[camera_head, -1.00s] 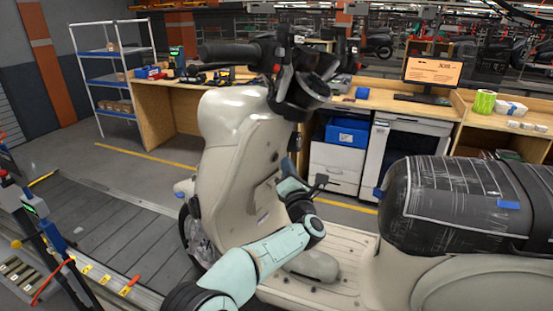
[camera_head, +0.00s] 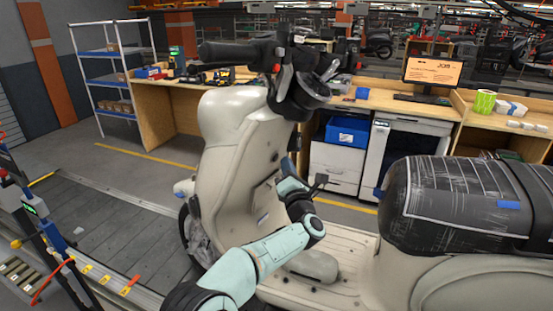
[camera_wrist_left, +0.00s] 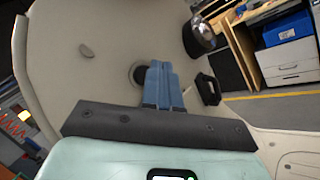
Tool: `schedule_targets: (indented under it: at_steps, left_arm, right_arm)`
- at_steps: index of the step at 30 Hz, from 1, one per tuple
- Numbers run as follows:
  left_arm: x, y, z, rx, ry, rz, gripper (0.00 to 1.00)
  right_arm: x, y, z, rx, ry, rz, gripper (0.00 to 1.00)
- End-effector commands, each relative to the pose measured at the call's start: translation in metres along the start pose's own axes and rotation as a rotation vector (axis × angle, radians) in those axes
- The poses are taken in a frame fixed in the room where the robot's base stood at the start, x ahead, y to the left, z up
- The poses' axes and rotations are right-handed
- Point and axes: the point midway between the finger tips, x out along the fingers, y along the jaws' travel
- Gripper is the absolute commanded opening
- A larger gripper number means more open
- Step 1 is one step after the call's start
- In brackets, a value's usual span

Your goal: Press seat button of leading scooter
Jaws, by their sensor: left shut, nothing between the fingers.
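The cream scooter (camera_head: 235,150) stands across the view, with its dark handlebar at the upper middle and its black, plastic-wrapped seat (camera_head: 440,195) at the right. My left gripper (camera_head: 287,167) is at the rider side of the front panel, below the handlebar. In the left wrist view its blue fingers (camera_wrist_left: 163,85) are together and empty. A dark round button or lock (camera_wrist_left: 138,74) on the cream panel is just left of the fingertips and partly covered by them. I cannot tell whether they touch it. Its markings are not readable. My right gripper is not in view.
A wooden workbench (camera_head: 160,105) with tools, a blue bin (camera_head: 347,131) and a monitor (camera_head: 432,72) stands behind the scooter. A black hook-like part (camera_wrist_left: 207,88) sticks out of the panel right of the fingers.

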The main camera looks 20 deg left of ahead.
Motion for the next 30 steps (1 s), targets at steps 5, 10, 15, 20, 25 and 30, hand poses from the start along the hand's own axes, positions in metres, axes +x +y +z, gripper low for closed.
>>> schedule_targets:
  at_steps: [5,10,15,20,25,30]
  left_arm:
    - [0.0041,0.0031,-0.0045,0.001,0.001,0.002,0.00]
    - [0.0055,0.0042,-0.0044,0.000,0.000,0.001,0.00]
    - [0.0055,0.0043,-0.0041,0.000,0.000,0.001,0.00]
    - [0.0060,0.0046,-0.0046,0.000,0.000,0.001,0.00]
    - [0.0073,0.0055,-0.0057,0.000,0.000,0.001,0.00]
    - [0.0088,0.0066,-0.0067,0.000,0.001,0.001,0.00]
  right_arm:
    - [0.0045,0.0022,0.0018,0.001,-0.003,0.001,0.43]
    - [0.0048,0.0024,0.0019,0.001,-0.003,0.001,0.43]
    - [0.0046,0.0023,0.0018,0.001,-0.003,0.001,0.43]
    - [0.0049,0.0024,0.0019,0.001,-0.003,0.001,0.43]
    - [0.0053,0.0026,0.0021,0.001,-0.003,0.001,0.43]
    - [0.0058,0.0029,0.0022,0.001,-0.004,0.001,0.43]
